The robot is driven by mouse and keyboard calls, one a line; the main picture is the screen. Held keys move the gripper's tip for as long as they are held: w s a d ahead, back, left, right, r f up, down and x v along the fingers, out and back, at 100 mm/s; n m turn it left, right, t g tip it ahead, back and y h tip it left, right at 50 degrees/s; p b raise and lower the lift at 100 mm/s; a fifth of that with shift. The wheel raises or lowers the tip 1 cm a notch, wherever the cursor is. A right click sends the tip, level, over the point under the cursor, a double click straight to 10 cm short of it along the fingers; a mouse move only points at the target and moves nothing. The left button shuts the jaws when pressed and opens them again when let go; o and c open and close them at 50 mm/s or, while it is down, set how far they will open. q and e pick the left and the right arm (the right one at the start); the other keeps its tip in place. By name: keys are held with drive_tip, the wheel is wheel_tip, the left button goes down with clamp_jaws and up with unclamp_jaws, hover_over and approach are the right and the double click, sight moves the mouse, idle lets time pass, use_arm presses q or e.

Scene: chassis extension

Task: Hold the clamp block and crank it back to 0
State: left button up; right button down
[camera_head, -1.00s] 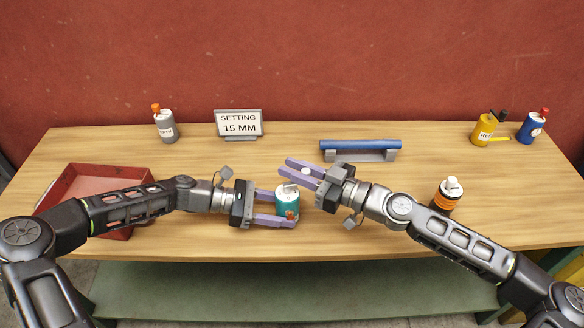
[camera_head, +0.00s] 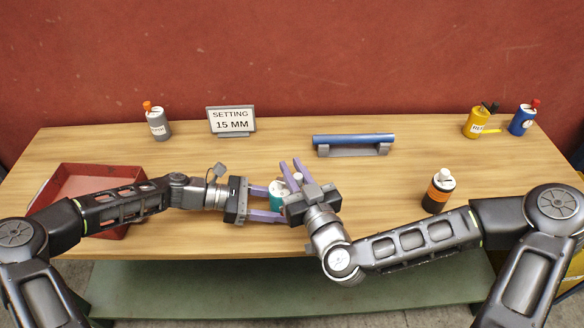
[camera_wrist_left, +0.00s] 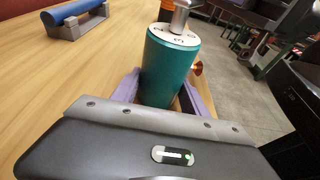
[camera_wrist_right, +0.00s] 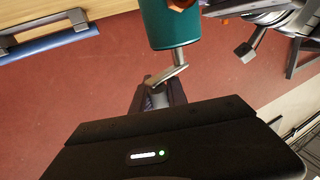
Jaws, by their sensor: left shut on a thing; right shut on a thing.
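The clamp block is a teal cylinder (camera_head: 276,190) with a white marked top and a metal crank. My left gripper (camera_head: 281,202) is shut around its sides, and the left wrist view shows the teal body (camera_wrist_left: 168,68) between the fingers. An orange knob (camera_wrist_left: 196,68) sticks out of its side. My right gripper (camera_head: 292,170) is over the block and partly hides it. In the right wrist view the bent metal crank (camera_wrist_right: 172,72) runs from the block (camera_wrist_right: 168,25) into the right gripper (camera_wrist_right: 158,97), shut on it.
A sign (camera_head: 231,120) reads "SETTING 15 MM". A red tray (camera_head: 60,185) lies left under my left arm. A blue bar on a grey stand (camera_head: 353,145) is behind the block. A black and orange bottle (camera_head: 438,190) stands right; other bottles (camera_head: 157,122) stand along the back.

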drive_tip(key=shift+d, duration=0.1)
idle(0.3)
drive_tip(key=c, duration=1.3)
unclamp_jaws()
wheel_tip(320, 180, up, 10)
